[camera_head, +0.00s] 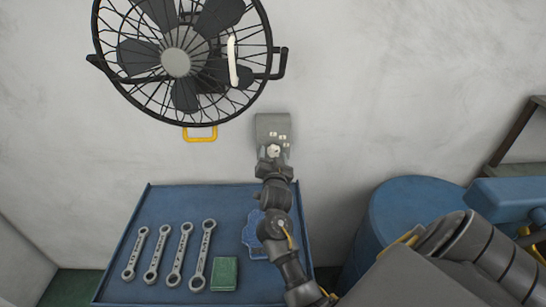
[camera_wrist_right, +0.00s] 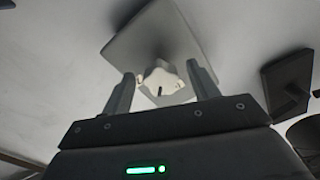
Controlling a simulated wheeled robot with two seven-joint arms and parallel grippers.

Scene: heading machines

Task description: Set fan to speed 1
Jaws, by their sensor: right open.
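The black caged fan (camera_head: 176,62) hangs on the wall at the upper left of the head view. Its grey control plate (camera_head: 272,123) is on the wall to the lower right of the fan, with a pale knob (camera_head: 273,151) at its lower part. My right gripper (camera_head: 274,163) is at the knob, partly hiding it. In the right wrist view, the open fingers of that gripper (camera_wrist_right: 163,88) stand either side of the pale knob (camera_wrist_right: 160,76), which has a dark mark. I cannot tell if the fingers touch it. My left gripper is not in view.
A blue tray table (camera_head: 225,205) below holds several wrenches (camera_head: 167,255), a green box (camera_head: 225,274) and a blue part (camera_head: 254,235). A blue drum (camera_head: 400,215) stands to the right. A dark plate (camera_wrist_right: 286,72) shows right of the knob in the wrist view.

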